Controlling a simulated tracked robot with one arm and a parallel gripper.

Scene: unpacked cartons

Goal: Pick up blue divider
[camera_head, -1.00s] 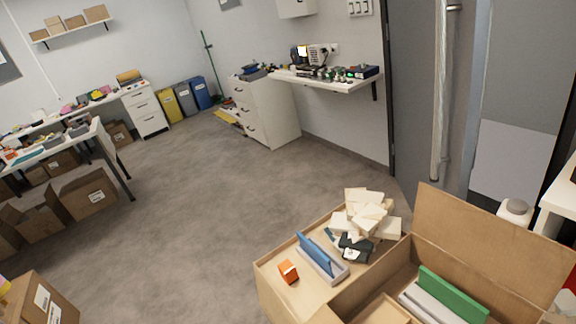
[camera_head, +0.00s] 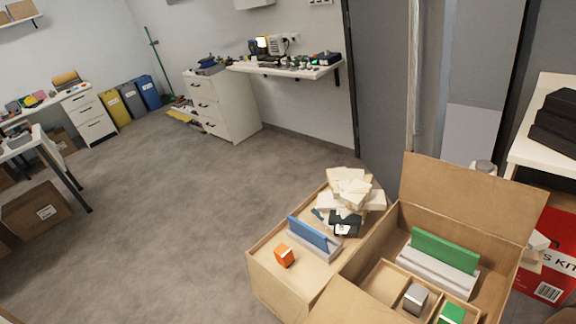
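The blue divider (camera_head: 309,233) is a thin upright blue panel. It stands in a grey slotted holder (camera_head: 322,250) on top of a carton (camera_head: 270,247) at the lower middle of the head view. A small orange block (camera_head: 284,256) sits to its left, and a dark item (camera_head: 346,222) lies to its right. My gripper does not show in the view, so I cannot see its fingers.
An open carton (camera_head: 471,190) stands to the right with a green divider (camera_head: 443,252), a grey block (camera_head: 416,298) and a green block (camera_head: 452,313) inside. Cream blocks (camera_head: 349,190) are piled behind the blue divider. Bare floor (camera_head: 170,220) lies to the left.

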